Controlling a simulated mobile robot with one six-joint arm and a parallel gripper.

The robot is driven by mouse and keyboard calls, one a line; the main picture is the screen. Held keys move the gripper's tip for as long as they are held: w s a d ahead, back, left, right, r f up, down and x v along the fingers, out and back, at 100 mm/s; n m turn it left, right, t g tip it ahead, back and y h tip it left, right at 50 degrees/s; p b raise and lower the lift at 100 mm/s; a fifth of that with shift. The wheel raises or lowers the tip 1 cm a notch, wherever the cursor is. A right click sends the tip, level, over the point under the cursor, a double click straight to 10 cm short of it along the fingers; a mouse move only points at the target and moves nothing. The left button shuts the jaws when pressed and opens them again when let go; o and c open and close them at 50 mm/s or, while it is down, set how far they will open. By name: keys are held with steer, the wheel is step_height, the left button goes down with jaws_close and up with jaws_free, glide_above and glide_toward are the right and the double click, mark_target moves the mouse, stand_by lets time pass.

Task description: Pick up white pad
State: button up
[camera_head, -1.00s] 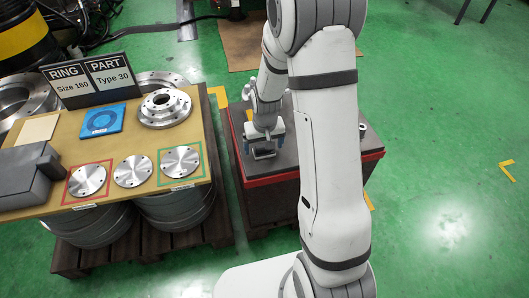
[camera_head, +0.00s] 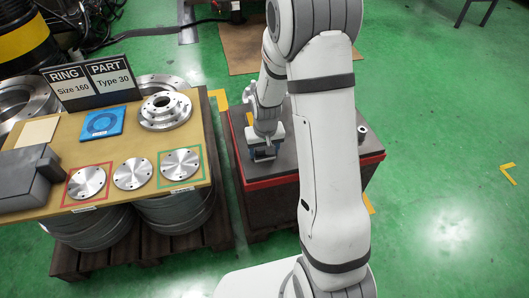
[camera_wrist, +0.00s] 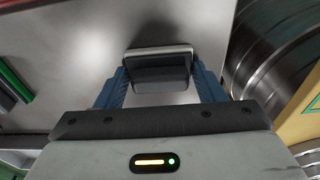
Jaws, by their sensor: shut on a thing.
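My gripper (camera_head: 263,153) is low over the grey top of the red-edged cart, with its blue fingers pointing down. In the wrist view my gripper (camera_wrist: 160,82) has a finger on each side of a dark grey block with a pale rim (camera_wrist: 160,74) and is shut on it. The block's underside is hidden, so I cannot tell whether it is the white pad or whether it touches the cart top. A flat cream-white square (camera_head: 37,131) lies at the left of the tan table, apart from my gripper.
The cart top (camera_head: 240,118) is mostly bare, with a small metal cylinder (camera_head: 362,133) at its right. The tan table (camera_head: 110,155) holds a blue square (camera_head: 102,122), several metal discs, a stacked flange (camera_head: 165,110) and a sign. Green floor is clear at right.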

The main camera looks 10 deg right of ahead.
mark_target(264, 148)
step_height(264, 148, up, 10)
steer(key=p, duration=0.2)
steer(key=shift+p, duration=0.4)
steer(key=o, duration=0.5)
steer(key=c, duration=0.6)
